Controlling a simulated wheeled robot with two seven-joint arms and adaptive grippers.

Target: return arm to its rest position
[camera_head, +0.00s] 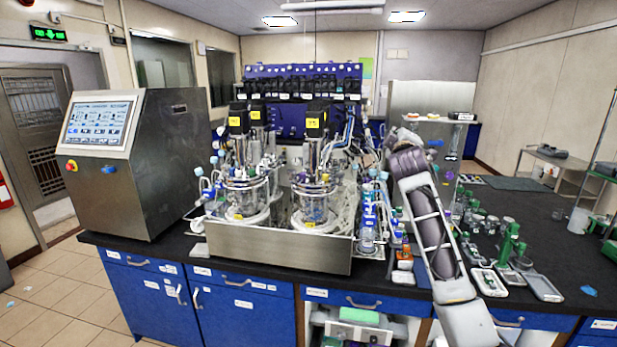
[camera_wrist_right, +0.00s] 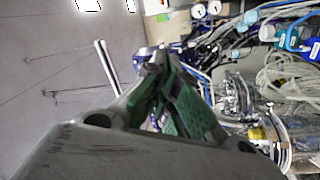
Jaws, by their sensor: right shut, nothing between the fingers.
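My right arm (camera_head: 432,225) comes up from the lower right in the head view and stands raised beside the twin bioreactors. My right gripper (camera_head: 370,150) is small and partly hidden at the arm's upper end, just right of the vessels. In the right wrist view the gripper (camera_wrist_right: 156,62) shows its green-padded fingers drawn together at the tips, with nothing between them. The left glass vessel (camera_head: 246,196) and the right glass vessel (camera_head: 314,204) stand on a steel base (camera_head: 275,247). My left gripper is not in view.
A steel control cabinet with a screen (camera_head: 97,124) stands at the left of the black bench. Bottles and tubing crowd the space between vessels and arm. White trays (camera_head: 488,281) and green-topped items (camera_head: 508,243) lie right of the arm. The bench's far right is mostly clear.

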